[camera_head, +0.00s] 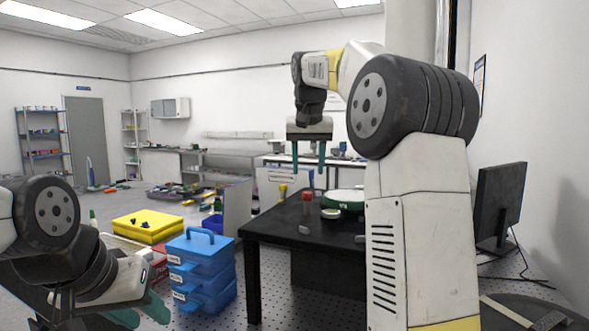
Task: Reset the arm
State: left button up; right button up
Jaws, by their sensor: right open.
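My right arm rises at the right of the head view and bends over to the left. Its gripper (308,170) points down above the black table, with its two teal fingers apart and nothing between them. My left arm is low at the left edge. Its gripper (139,316) points down and to the right near the bottom edge, beside the blue cases; its teal fingers are partly cut off, so its opening is unclear. No object shows in it.
The black table (275,228) carries a red-topped jar (307,203), a green round piece (345,200) and small parts. Stacked blue cases (203,265) and a yellow case (147,226) stand left of it. A monitor (498,205) is at right.

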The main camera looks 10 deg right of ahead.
jog(key=s+a+f+n+y, duration=0.1)
jog(key=s+f, duration=0.4)
jog(key=s, duration=0.5)
jog(key=s+a+f+n+t+y, duration=0.1)
jog(key=s+a+f, duration=0.1)
jog(key=s+f, duration=0.4)
jog(key=s+a+f+n+y, duration=0.1)
jog(key=s+f, duration=0.5)
jog(key=s, duration=0.8)
jog(key=shift+a+f+t, duration=0.15)
jog(key=shift+a+t, duration=0.05)
jog(key=shift+t, duration=0.2)
